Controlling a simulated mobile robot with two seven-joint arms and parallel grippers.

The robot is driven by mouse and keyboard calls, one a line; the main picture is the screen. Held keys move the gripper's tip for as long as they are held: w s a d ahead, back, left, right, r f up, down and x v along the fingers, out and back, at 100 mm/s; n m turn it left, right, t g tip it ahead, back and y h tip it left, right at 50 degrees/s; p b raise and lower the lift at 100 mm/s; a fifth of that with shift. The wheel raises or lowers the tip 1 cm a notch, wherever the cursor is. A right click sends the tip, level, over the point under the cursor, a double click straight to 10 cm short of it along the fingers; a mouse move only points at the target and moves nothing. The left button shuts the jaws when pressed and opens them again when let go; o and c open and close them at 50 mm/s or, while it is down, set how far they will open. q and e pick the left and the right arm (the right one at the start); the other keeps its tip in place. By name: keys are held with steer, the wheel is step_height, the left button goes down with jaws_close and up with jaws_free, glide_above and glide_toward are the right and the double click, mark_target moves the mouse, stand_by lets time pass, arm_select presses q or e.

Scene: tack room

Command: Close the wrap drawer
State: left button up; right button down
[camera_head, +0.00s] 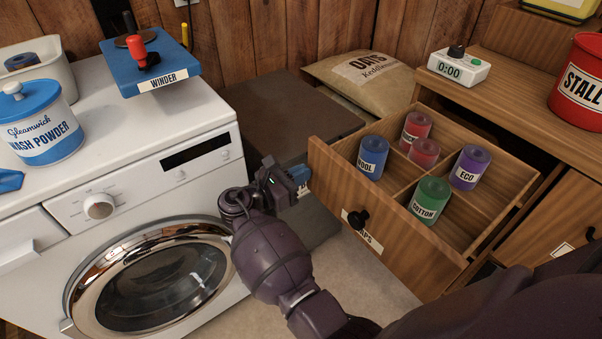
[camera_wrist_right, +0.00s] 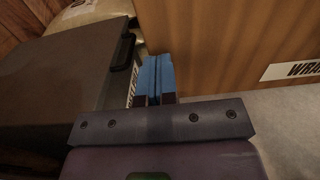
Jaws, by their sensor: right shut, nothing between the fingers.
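The wrap drawer (camera_head: 390,245) is pulled out of the wooden cabinet. It has a black knob (camera_head: 357,219) and a label on its front. Inside, split by dividers, stand a blue WOOL roll (camera_head: 372,158), two red rolls, a purple ECO roll (camera_head: 469,168) and a green COTTON roll (camera_head: 430,201). My right gripper (camera_head: 303,181) is shut and empty, just left of the drawer front's left end. In the right wrist view its blue fingers (camera_wrist_right: 157,75) are together beside the drawer front (camera_wrist_right: 230,45); I cannot tell whether they touch. My left gripper is not in view.
A white washing machine (camera_head: 190,185) stands at left, carrying a blue winder (camera_head: 150,68) and a wash powder tub (camera_head: 40,125). A dark box (camera_head: 290,115) and an oats sack (camera_head: 360,75) are behind my gripper. A timer (camera_head: 459,66) and red tin (camera_head: 580,85) sit on the cabinet.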

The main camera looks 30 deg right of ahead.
mark_target(384, 130)
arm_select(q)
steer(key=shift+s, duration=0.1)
arm_select(e)
steer(key=shift+d, duration=0.1)
